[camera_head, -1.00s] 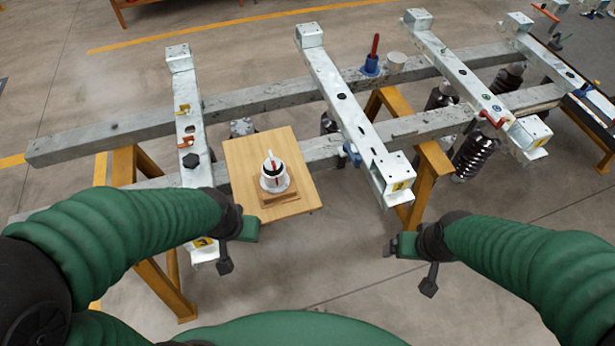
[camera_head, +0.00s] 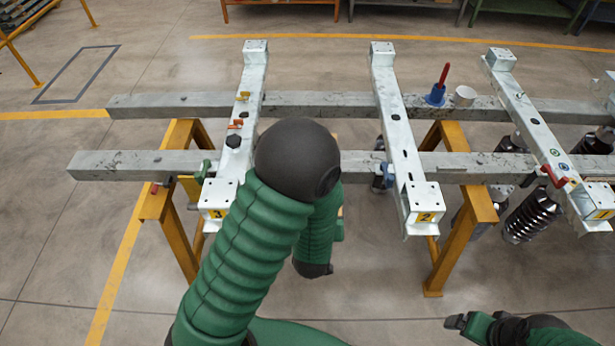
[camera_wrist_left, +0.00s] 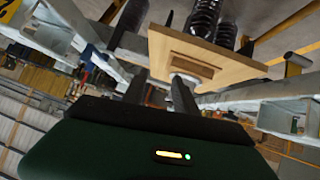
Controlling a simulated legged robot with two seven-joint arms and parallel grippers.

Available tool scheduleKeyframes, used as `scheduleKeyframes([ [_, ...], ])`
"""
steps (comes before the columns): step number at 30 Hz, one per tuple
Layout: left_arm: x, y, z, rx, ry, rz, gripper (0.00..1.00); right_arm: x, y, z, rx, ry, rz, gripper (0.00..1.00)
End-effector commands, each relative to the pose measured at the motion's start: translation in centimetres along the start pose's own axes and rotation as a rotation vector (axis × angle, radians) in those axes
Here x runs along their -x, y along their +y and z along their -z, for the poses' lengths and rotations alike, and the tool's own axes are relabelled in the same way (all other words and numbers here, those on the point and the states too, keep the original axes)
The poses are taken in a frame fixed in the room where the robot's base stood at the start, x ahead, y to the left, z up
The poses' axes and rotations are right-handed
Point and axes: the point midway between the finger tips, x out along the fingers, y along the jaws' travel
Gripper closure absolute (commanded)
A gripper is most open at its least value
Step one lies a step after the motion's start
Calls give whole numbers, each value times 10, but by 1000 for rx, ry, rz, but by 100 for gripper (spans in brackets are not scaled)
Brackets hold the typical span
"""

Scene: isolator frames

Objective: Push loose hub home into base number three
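Base three is the left pale metal crossbeam (camera_head: 247,88), with a yellow "3" label (camera_head: 217,213) on its near end block. A black hexagonal hub (camera_head: 233,141) stands on it, with yellow and orange pieces farther along. I cannot tell which piece is the loose hub, or how deep any sits. My left arm hides its gripper and most of a wooden board in the head view. In the left wrist view my left gripper (camera_wrist_left: 160,95) has its fingers apart, with the wooden board (camera_wrist_left: 225,62) and a white part beyond them. My right gripper (camera_head: 463,322) is low at the right, away from the beams.
Base two (camera_head: 398,130) stands right of base three, and another crossbeam (camera_head: 535,130) is farther right. Two long grey rails (camera_head: 310,104) carry them on orange trestles (camera_head: 462,225). A blue holder (camera_head: 436,94) stands on the back rail. The near floor is open.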

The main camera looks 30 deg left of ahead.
Motion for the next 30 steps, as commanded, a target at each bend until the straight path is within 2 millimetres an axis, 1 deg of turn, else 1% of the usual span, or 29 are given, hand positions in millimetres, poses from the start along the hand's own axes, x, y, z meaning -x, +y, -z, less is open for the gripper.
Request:
scheduleKeyframes([
  [1,-8,-13,-7,2,78,35,65,-8,0,-2,0,0,0,12],
  [2,-9,-21,-5,3,143,56,65,-11,0,-3,0,0,0,12],
  [3,-8,-31,-1,-4,234,81,65,-14,0,-3,0,0,0,12],
  [5,-1,-43,5,-26,361,107,65,-17,0,-4,0,0,0,12],
  [6,5,-48,10,-46,436,117,65,-19,0,-5,0,0,0,12],
  [10,25,-53,19,-105,594,125,65,-22,0,-5,0,0,0,12],
  [12,29,-52,22,-118,631,124,65,-25,0,-6,0,0,0,12],
  [13,28,-52,23,-119,639,123,65,-28,0,-7,1,0,0,12],
  [14,25,-52,24,-118,643,124,65,-32,0,-8,0,0,0,12],
  [18,2,-54,37,-115,648,123,65,-61,0,-14,0,0,0,12],
  [19,-1,-54,47,-114,646,125,65,-53,0,-13,0,-1,0,12],
  [21,-15,-56,60,-115,643,125,65,-52,0,-12,0,0,0,12],
  [23,-26,-56,54,-114,643,122,65,-75,0,-17,0,2,0,12],
  [24,-29,-56,56,-112,643,124,65,-85,0,-20,0,1,0,12],
  [30,-40,-57,64,-112,643,124,65,-128,0,-30,0,0,0,12],
])
